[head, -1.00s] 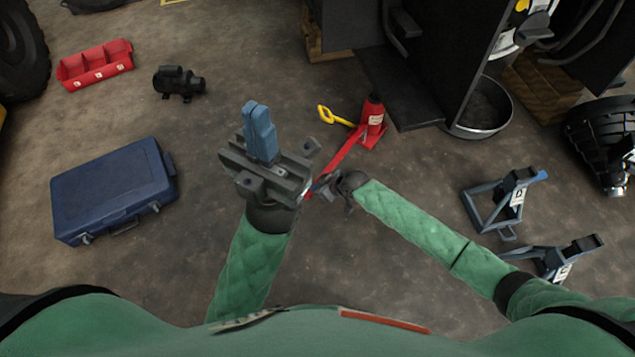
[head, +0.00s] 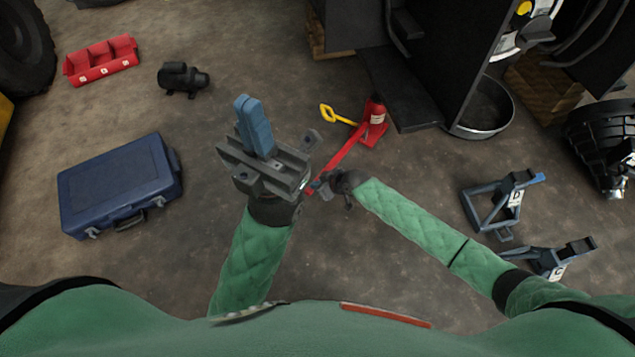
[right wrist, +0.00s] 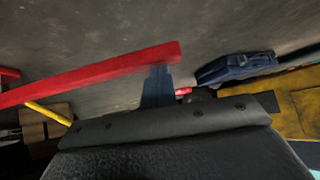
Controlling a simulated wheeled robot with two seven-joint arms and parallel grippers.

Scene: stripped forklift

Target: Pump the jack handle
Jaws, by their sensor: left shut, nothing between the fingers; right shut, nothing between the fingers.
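The red jack (head: 374,122) stands upright on the floor at the centre right of the head view. Its long red handle (head: 342,158) slopes down toward me. My right gripper (head: 320,187) is shut and empty beside the handle's near end. In the right wrist view the handle (right wrist: 100,76) crosses the upper left, and the blue fingertips (right wrist: 158,85) sit close against its free end; I cannot tell whether they touch. My left gripper (head: 254,126) is shut and empty, raised left of the handle, its blue fingers pointing away from me.
A yellow looped handle (head: 336,116) lies beside the jack. A dark machine body (head: 440,60) and a round pan (head: 485,108) are behind. Jack stands (head: 498,205) are at the right. A blue case (head: 120,185) lies left. The floor between is clear.

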